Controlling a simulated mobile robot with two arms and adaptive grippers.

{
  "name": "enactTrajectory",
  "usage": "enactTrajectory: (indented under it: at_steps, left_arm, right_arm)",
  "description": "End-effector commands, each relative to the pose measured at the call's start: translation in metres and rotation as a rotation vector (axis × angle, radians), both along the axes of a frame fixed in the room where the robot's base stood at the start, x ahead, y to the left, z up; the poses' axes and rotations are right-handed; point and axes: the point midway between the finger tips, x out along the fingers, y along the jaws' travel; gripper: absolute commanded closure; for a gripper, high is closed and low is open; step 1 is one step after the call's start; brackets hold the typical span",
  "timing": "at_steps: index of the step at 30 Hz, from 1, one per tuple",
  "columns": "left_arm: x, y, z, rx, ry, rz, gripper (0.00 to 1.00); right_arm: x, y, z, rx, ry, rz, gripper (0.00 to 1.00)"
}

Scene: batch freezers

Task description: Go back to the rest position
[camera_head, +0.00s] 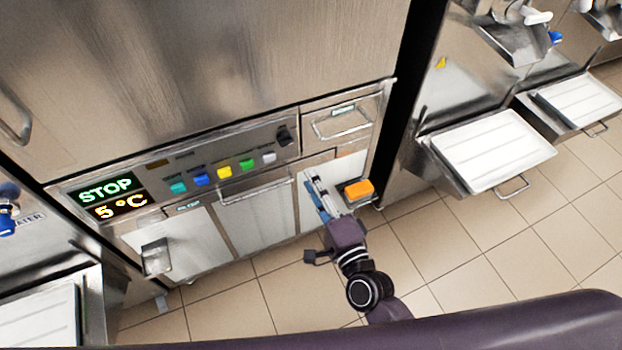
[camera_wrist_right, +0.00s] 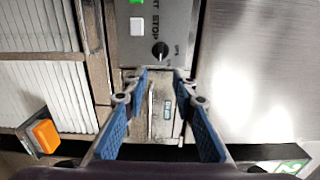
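My right gripper (camera_head: 318,190) reaches up from the bottom of the head view. It is in front of the lower right part of the freezer's front (camera_head: 250,220), beside an orange block (camera_head: 358,189). In the right wrist view the two blue-padded fingers (camera_wrist_right: 160,110) are spread apart with nothing between them. The panel with the black knob (camera_wrist_right: 160,50) shows beyond them. Whether the fingers touch the front cannot be told. My left gripper is in neither view.
The control panel's display (camera_head: 110,199) reads STOP and 5 °C, with several coloured buttons to its right. Neighbouring machines have white trays (camera_head: 490,150) jutting out at right and lower left. The tiled floor (camera_head: 440,250) is clear at lower right.

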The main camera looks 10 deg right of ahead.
Motion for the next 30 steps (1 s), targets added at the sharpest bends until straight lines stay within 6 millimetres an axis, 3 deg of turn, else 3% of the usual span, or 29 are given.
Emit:
enactTrajectory:
  at_steps: [10,14,17,19,23,26,30]
  left_arm:
    - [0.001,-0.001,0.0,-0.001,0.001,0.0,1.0]
    - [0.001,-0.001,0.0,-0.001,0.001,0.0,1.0]
    - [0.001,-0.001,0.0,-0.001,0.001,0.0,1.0]
    - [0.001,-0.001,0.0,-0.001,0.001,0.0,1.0]
    - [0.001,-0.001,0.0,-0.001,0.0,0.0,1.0]
    - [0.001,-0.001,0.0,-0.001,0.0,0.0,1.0]
    - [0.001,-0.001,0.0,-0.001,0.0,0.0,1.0]
  right_arm:
    - [0.0,0.0,-0.002,-0.005,0.003,0.0,0.75]
    - [-0.003,-0.002,-0.033,-0.09,0.037,0.009,0.75]
    - [-0.011,-0.008,-0.088,-0.244,0.099,0.032,0.75]
    - [-0.023,-0.015,-0.138,-0.384,0.157,0.064,0.75]
    - [-0.058,-0.035,-0.23,-0.645,0.271,0.15,0.75]
    - [-0.096,-0.055,-0.294,-0.83,0.358,0.24,0.75]
    - [-0.162,-0.087,-0.374,-1.063,0.48,0.4,0.75]
